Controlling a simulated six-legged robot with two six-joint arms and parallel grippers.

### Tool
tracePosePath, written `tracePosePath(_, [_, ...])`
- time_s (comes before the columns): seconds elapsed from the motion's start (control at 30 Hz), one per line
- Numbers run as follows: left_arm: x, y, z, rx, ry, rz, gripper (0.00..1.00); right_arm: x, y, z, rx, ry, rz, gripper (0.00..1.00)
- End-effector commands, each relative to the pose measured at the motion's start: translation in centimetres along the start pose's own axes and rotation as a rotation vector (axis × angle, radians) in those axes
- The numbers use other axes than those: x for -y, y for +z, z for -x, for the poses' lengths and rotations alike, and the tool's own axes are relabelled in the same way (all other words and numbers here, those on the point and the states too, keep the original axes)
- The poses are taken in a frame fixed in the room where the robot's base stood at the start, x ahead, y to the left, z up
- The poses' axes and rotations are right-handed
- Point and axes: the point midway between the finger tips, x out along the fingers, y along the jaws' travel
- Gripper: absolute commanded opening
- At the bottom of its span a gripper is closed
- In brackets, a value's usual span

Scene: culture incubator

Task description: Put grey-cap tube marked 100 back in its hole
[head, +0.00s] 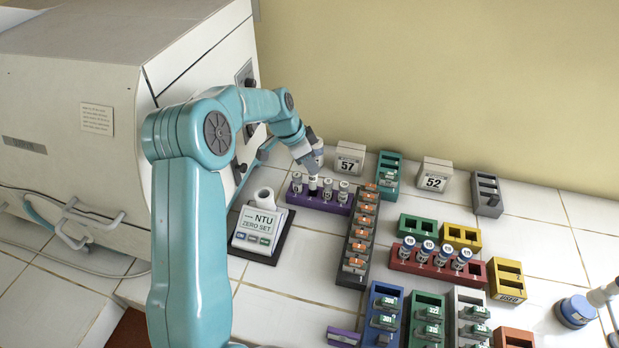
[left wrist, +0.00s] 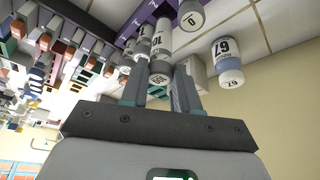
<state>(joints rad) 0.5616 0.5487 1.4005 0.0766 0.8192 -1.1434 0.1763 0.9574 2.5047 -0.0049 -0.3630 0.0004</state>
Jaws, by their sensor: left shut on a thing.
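The purple rack (head: 323,203) stands beside the turbidity meter in the head view, with several white-labelled tubes in it. My left gripper (head: 312,174) is over the second place from the left. In the left wrist view its fingers (left wrist: 160,84) are shut on a tube with a grey cap (left wrist: 160,68); the label (left wrist: 162,40) shows "10", with the rest hard to read. The tube points at the purple rack (left wrist: 143,18); I cannot tell how deep it sits in its hole. Neighbouring tubes stand close on both sides.
The NTU meter (head: 258,230) stands left of the purple rack. A dark rack with orange-topped pieces (head: 350,250) runs close on its right. Blocks marked 57 (head: 349,159) and 52 (head: 434,175) stand behind. A red rack (head: 425,268) holds several blue-capped tubes.

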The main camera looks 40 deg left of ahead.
Motion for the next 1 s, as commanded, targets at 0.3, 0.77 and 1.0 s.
tracePosePath(0.3, [0.0, 2.0, -4.7, 0.001, 0.001, 0.001, 0.00, -0.9, 0.0, -2.5, 0.000, 0.000, 0.000, 0.43])
tracePosePath(0.77, [0.0, 2.2, -5.2, 0.001, 0.001, 0.000, 0.00, -1.1, -0.1, -3.2, 0.000, 0.000, 0.000, 0.43])
tracePosePath(1.0, [0.0, 2.2, -5.1, 0.001, 0.001, 0.001, 0.56, -1.1, -0.1, -3.1, 0.000, 0.000, 0.000, 0.43])
